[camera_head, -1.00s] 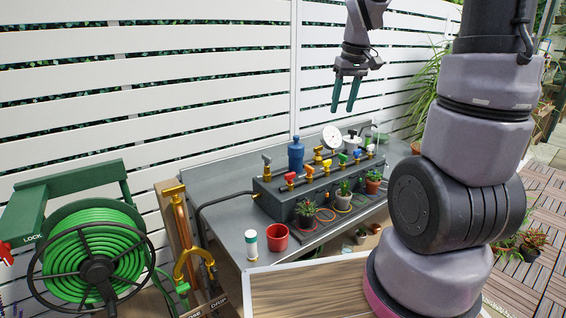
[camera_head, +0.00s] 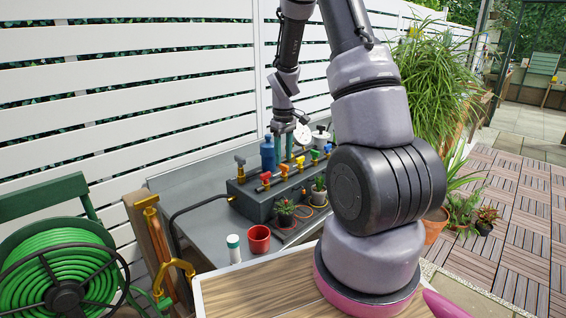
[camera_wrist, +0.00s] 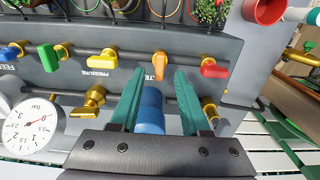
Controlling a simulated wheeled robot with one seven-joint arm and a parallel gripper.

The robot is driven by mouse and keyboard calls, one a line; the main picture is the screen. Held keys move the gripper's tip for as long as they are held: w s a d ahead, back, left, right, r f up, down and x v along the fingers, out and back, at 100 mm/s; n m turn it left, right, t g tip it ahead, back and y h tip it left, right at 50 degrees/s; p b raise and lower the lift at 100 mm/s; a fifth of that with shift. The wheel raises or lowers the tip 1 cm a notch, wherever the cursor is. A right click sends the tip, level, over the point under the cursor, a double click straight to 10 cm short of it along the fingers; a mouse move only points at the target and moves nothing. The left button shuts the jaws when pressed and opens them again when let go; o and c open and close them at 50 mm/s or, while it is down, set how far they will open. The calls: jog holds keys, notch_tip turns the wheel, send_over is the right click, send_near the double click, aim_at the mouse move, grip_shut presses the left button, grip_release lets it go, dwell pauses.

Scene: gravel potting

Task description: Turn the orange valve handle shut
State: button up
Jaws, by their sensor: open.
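In the head view the orange handle (camera_head: 300,161) is on the dark manifold box (camera_head: 258,208). My gripper (camera_wrist: 159,72) is open and empty, with teal fingers spread apart. In the head view my gripper (camera_head: 283,150) hangs behind the manifold.
A red handle (camera_wrist: 213,70), a green handle (camera_wrist: 48,57) and a blue handle (camera_wrist: 10,52) share the row. A pressure gauge (camera_wrist: 29,125) stands at the left. A red cup (camera_head: 258,240) and a white bottle (camera_head: 233,249) are on the grey bench. Potted plants stand before the manifold.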

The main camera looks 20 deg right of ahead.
aim_at(284, 170)
jog(key=shift+f, duration=1.35)
grip_shut()
